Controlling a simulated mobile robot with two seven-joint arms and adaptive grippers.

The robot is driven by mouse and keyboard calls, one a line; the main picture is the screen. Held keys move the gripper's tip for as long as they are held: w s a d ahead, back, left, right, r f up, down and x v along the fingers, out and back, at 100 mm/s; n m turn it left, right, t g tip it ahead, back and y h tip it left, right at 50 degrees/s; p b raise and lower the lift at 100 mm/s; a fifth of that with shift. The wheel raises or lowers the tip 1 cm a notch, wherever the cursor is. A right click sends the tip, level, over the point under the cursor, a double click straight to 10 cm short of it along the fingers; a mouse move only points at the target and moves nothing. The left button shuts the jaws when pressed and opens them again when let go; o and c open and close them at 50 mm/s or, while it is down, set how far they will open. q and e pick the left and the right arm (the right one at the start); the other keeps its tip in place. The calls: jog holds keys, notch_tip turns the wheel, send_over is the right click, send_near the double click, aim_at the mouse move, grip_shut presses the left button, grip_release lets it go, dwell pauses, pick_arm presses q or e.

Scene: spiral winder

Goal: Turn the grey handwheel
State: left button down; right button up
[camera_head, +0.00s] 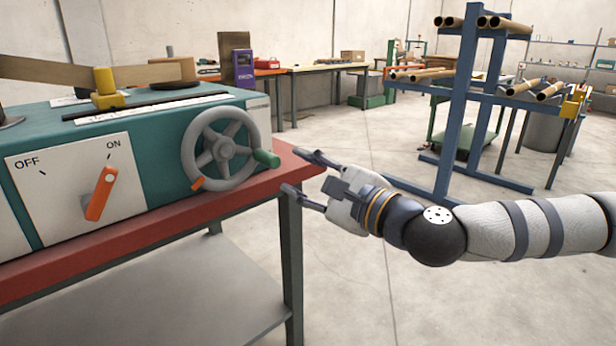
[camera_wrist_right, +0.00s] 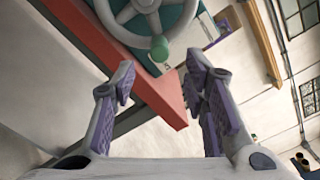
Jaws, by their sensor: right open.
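The grey handwheel (camera_head: 222,149) is on the front of the teal machine at its right end, with several spokes. Its green handle (camera_head: 266,158) sticks out at the wheel's right side, and an orange mark (camera_head: 198,184) shows at its lower left. My right gripper (camera_head: 299,174) is open and empty, just right of the handle and apart from it. In the right wrist view the open fingers (camera_wrist_right: 165,88) face the handwheel (camera_wrist_right: 140,12), with the green handle (camera_wrist_right: 159,48) between and beyond the fingertips. My left gripper is out of view.
The machine stands on a red-topped bench (camera_head: 150,238), whose right corner lies close to my right gripper. An orange OFF/ON switch (camera_head: 101,193) is left of the wheel. A blue rack with brown tubes (camera_head: 470,90) stands behind my right arm. The floor between is clear.

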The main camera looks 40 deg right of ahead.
aim_at(276, 162)
jog(key=shift+s, duration=0.95)
jog(key=w+m+p, duration=0.1)
jog(key=w+m, duration=0.1)
jog(key=w, duration=0.2)
jog(key=w+m+p, duration=0.1)
jog(key=w+m, duration=0.2)
jog(key=w+m+p, duration=0.1)
jog(key=w+m, duration=0.1)
jog(key=w, duration=0.2)
jog(key=shift+w+a, duration=0.3)
jog(key=shift+a, duration=0.05)
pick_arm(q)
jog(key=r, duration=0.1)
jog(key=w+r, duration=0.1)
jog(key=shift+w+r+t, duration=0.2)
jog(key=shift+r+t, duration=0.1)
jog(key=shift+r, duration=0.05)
pick_arm(e)
jog(key=shift+c, duration=0.3)
grip_shut()
